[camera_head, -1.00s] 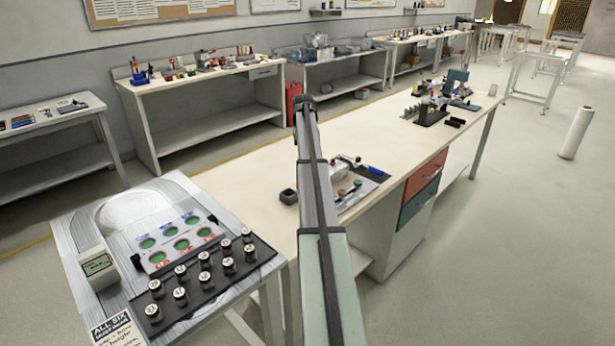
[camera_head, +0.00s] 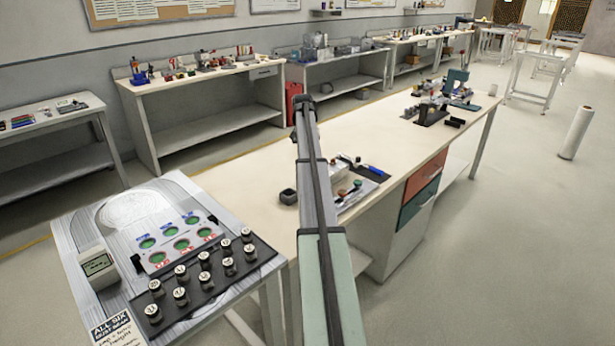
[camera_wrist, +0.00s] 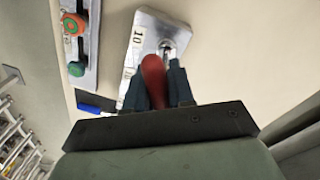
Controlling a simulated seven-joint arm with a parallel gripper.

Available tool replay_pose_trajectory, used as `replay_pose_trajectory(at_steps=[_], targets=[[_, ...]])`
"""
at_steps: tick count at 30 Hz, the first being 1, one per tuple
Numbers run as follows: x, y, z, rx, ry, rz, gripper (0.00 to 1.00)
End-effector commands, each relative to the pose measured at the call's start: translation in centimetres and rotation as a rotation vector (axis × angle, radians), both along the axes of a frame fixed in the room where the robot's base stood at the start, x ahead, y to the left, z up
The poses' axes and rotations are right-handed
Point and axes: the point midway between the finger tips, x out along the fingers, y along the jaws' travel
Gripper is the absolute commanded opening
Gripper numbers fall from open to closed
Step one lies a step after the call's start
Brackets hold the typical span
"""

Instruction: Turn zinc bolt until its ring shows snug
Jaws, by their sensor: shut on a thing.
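In the wrist view my gripper (camera_wrist: 154,88) is shut on a red handle (camera_wrist: 153,72). The handle points away from me, toward a silver bolt (camera_wrist: 167,46) on a pale metal block (camera_wrist: 146,30) marked "10". The handle's far end is close to the bolt; I cannot tell whether it is seated on it. The bolt is small and partly blocked, and I cannot make out the state of its ring. In the head view my own arm hides the gripper and handle.
In the wrist view a panel with a green-and-red knob (camera_wrist: 73,24) and a blue pen-like item (camera_wrist: 95,102) lie left of the block.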

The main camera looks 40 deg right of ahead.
Motion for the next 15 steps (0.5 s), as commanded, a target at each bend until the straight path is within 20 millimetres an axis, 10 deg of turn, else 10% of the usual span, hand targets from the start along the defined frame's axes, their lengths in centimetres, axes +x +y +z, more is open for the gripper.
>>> replay_pose_trajectory(at_steps=[15], targets=[[0.12,0.05,-0.02,0.0,0.0,-0.193,0.0]])
